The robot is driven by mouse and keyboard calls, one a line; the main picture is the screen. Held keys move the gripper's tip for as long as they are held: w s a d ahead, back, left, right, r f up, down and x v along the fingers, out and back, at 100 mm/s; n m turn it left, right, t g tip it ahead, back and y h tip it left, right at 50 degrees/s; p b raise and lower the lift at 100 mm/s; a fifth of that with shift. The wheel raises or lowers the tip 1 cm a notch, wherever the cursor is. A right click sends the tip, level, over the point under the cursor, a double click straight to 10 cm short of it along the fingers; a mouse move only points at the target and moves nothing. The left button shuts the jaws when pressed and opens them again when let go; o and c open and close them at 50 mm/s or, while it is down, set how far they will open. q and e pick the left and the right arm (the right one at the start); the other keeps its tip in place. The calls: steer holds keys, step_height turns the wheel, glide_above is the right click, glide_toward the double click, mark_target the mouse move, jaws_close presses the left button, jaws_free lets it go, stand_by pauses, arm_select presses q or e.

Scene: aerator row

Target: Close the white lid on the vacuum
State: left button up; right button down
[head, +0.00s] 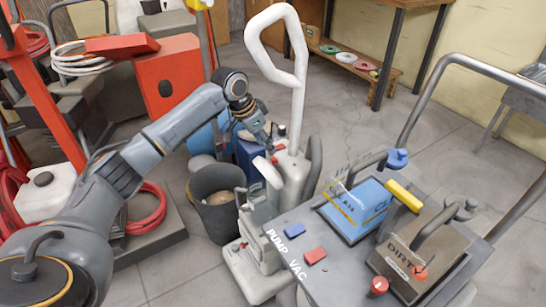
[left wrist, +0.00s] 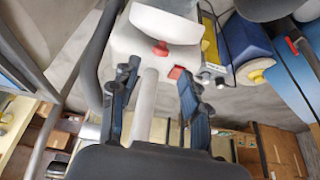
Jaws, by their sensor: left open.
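The white vacuum (head: 293,180) stands upright on the floor in the middle of the head view, with a tall looped handle. A white flap that looks like its lid (head: 268,172) stands tilted up at its left side. The lid also shows as a pale rounded panel at the top of the left wrist view (left wrist: 166,24), above a red knob and a red square. My left gripper (head: 267,143) is open and empty just above the lid, beside the handle's shaft. In the left wrist view the shaft (left wrist: 146,105) shows between the spread fingers; contact cannot be told. My right gripper is not in view.
A grey cart (head: 330,280) lettered PUMP VAC stands at front right, carrying a blue box (head: 357,210) and a brown DIRTY box (head: 420,255). A dark bucket (head: 218,215) and a blue container (head: 252,155) crowd the vacuum's left. Open floor lies behind.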

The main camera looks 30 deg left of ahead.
mark_target(273, 157)
arm_select(q)
steer(key=b+x, duration=0.1)
steer(key=x, duration=0.6)
steer(key=shift+w+f, duration=0.1)
steer(key=shift+f, duration=0.05)
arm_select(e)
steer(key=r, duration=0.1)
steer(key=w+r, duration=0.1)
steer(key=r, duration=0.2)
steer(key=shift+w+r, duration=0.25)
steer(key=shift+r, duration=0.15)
arm_select(q)
jaws_close()
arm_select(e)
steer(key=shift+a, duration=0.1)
